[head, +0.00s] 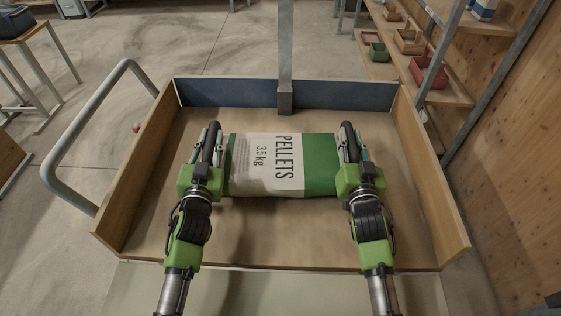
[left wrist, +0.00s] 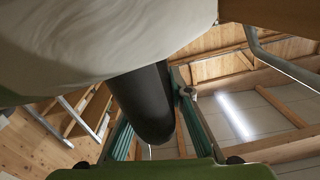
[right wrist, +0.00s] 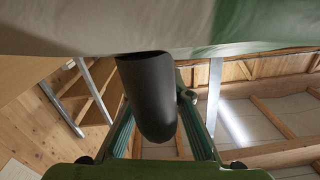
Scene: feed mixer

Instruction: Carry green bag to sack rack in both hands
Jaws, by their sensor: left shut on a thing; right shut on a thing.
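The green and white pellets bag (head: 268,165) lies level between my two grippers, its printed face up. My left gripper (head: 212,142) is shut on the bag's left end, and my right gripper (head: 350,143) is shut on its right end. The pale side of the bag fills the top of the left wrist view (left wrist: 90,40). Its pale and green side spans the top of the right wrist view (right wrist: 150,25). The bag is within the outline of a wooden cart bed; whether it touches the bed is unclear. I cannot identify the sack rack.
The cart bed (head: 160,225) has low wooden sides, a blue back panel (head: 235,93) and a grey post (head: 286,50). A bent metal handle (head: 85,125) is at its left. Shelves with bins (head: 428,72) stand at the right, a table (head: 30,30) at far left. Open floor (head: 190,40) lies behind.

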